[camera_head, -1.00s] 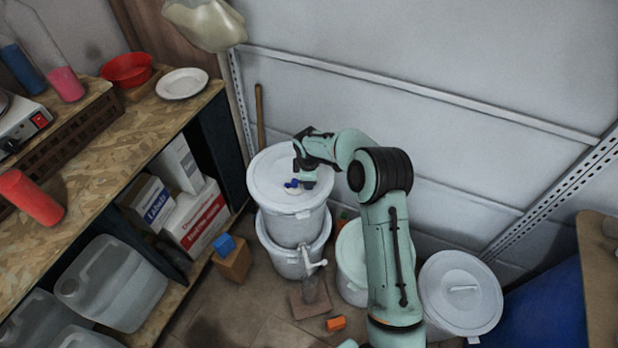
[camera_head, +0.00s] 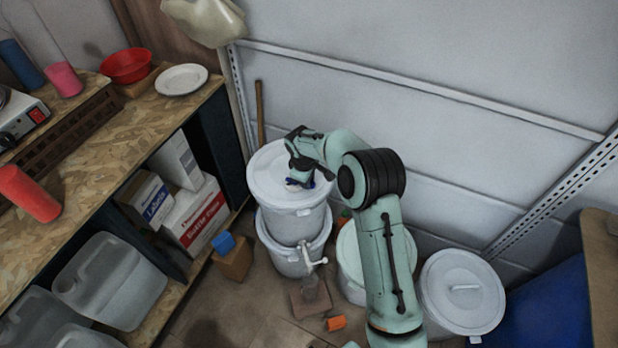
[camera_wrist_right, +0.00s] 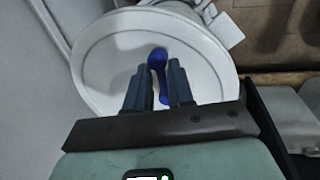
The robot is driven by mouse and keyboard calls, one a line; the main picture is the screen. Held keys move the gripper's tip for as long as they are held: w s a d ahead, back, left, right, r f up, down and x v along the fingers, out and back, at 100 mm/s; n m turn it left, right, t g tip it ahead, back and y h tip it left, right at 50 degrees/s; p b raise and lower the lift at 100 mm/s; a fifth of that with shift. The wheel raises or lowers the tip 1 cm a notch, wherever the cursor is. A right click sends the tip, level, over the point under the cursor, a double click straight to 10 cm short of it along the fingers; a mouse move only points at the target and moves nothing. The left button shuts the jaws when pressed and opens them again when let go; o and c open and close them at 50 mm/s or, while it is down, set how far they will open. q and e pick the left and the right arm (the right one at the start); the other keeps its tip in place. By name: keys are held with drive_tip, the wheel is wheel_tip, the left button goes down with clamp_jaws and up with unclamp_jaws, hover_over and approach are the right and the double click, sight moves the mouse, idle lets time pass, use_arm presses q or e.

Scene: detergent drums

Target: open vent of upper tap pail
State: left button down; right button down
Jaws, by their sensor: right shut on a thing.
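The upper tap pail (camera_head: 291,220) is a white drum with a round lid (camera_head: 264,180), stacked on a lower white tap pail (camera_head: 285,262). A blue vent (camera_wrist_right: 157,58) is on the lid, with a round end and a thin lever running back between my fingers. My right gripper (camera_head: 299,182) is over the lid, its dark fingers shut on the blue vent; it also shows in the right wrist view (camera_wrist_right: 161,85). In the head view the gripper hides most of the vent. My left gripper is not in view.
Lidded white drums (camera_head: 461,290) stand to the right. A wooden shelf unit (camera_head: 110,175) with boxes and jugs is at the left. An orange block (camera_head: 336,323) lies on the floor.

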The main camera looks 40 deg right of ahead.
sight(300, 194)
drive_tip(key=shift+s+a+m, duration=0.1)
drive_tip(key=shift+a+m, duration=0.35)
drive_tip(key=shift+m, duration=0.55)
drive_tip(key=a+m, duration=0.1)
drive_tip(key=m, duration=0.1)
drive_tip(key=shift+m+g, duration=0.3)
drive_tip(key=shift+g, duration=0.1)
drive_tip(key=shift+a+m+p, duration=0.3)
drive_tip(key=shift+a+m, duration=0.15)
drive_tip(key=shift+m, duration=0.45)
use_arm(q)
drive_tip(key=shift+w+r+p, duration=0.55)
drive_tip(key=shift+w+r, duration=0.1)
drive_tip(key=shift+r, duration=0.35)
use_arm(e)
drive_tip(key=shift+w+a+m+g, duration=0.15)
drive_tip(key=shift+a+m+g, duration=0.15)
drive_tip(key=shift+m, duration=0.55)
drive_tip(key=shift+w+a+m+g, duration=0.2)
drive_tip(key=shift+a+m, duration=0.1)
drive_tip(key=shift+m, duration=0.55)
drive_tip(key=c, duration=1.2)
unclamp_jaws()
drive_tip(key=shift+o, duration=0.2)
drive_tip(key=shift+r, duration=0.1)
